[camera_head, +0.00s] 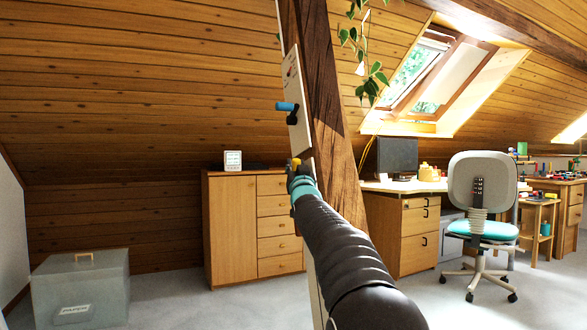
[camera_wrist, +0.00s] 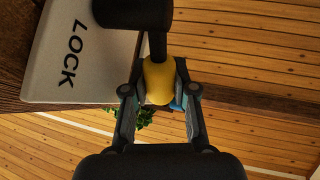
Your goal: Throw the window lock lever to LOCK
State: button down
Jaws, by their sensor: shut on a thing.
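A pale plate (camera_head: 294,80) is fixed to the side of the slanted timber post (camera_head: 318,90). In the wrist view the plate (camera_wrist: 78,60) carries the word LOCK. A short black lever (camera_wrist: 158,45) with a yellow knob (camera_wrist: 159,80) comes off a thick black hub (camera_wrist: 132,12) beside the plate. My gripper (camera_wrist: 160,100) is shut on the yellow knob, one finger on each side.
A blue-ended handle (camera_head: 287,107) sticks out from the plate above my gripper. A plant (camera_head: 365,50) hangs right of the post. A wooden cabinet (camera_head: 235,225) and a grey box (camera_head: 80,290) stand at the left, a desk (camera_head: 405,230) and chair (camera_head: 482,200) at the right.

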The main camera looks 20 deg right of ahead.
jog(key=shift+d+f, duration=0.1)
jog(key=shift+f, duration=0.05)
jog(key=c, duration=1.2)
grip_release()
jog(key=shift+s, duration=0.1)
jog(key=v, duration=1.1)
jog(key=shift+s+f, duration=0.15)
jog(key=shift+s, duration=0.25)
